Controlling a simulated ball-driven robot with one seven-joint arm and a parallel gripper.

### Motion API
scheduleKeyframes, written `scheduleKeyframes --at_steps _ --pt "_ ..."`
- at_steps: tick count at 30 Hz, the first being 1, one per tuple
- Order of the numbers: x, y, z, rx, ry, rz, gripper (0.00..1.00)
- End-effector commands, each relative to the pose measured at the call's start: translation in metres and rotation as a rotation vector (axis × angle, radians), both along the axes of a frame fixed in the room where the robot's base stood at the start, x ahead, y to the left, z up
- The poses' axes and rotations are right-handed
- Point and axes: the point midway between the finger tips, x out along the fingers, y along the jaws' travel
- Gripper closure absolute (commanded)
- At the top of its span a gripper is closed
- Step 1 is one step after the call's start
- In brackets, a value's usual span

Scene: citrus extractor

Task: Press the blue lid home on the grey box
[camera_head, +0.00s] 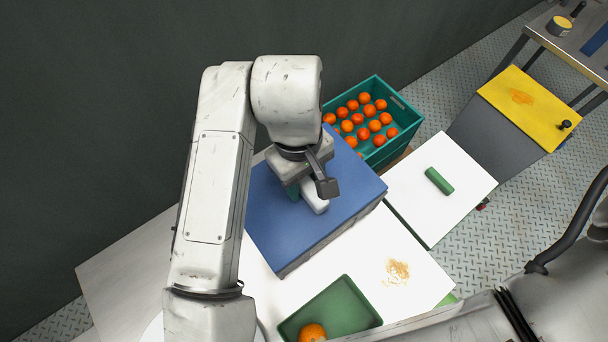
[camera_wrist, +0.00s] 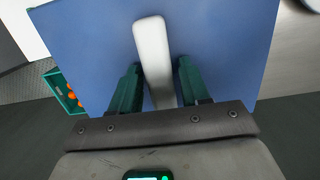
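The blue lid (camera_head: 270,205) is a large flat rectangle with a white bar handle (camera_head: 315,197) at its middle. It lies over the grey box (camera_head: 300,262), whose side shows only as a thin dark band under the lid's front edge. I cannot tell whether the lid is fully seated. My gripper (camera_wrist: 158,75) is over the lid, its green fingers on either side of the white handle, which also shows in the wrist view (camera_wrist: 152,50). A gap shows at the right finger, so the fingers stand around the handle rather than clamped on it.
A teal crate (camera_head: 405,108) of oranges stands behind the lid. A green tray (camera_head: 345,305) with an orange (camera_head: 312,333) is in front, near an orange smear (camera_head: 397,271). A yellow-topped unit (camera_head: 530,115) stands far right.

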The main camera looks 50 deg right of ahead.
Motion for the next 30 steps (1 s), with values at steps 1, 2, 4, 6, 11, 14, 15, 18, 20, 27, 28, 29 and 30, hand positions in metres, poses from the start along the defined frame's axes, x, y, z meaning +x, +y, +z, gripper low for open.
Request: scheduleKeyframes --at_steps 1,2,4,6,11,14,15,18,20,27,28,29,30 --pt "0.000 0.000 0.000 0.000 0.000 0.000 0.49" --pt "0.000 0.000 0.000 0.000 0.000 0.000 0.46" --pt "0.000 0.000 0.000 0.000 0.000 0.000 0.39" --pt "0.000 0.000 0.000 0.000 0.000 0.000 0.36" --pt "0.000 0.000 0.000 0.000 0.000 0.000 0.36" --pt "0.000 0.000 0.003 0.000 0.000 0.000 0.36" --pt "0.001 0.000 0.005 0.001 0.000 0.000 0.36" --pt "0.003 -0.001 0.017 -0.001 -0.002 -0.001 0.36" --pt "0.004 -0.001 0.028 -0.001 -0.003 -0.003 0.36" --pt "0.010 -0.001 0.076 0.004 -0.003 -0.003 0.36" --pt "0.010 -0.002 0.080 0.003 -0.003 -0.003 0.36" --pt "0.011 -0.002 0.085 0.003 -0.003 -0.002 0.36" --pt "0.012 -0.002 0.090 0.003 -0.002 -0.001 0.36"
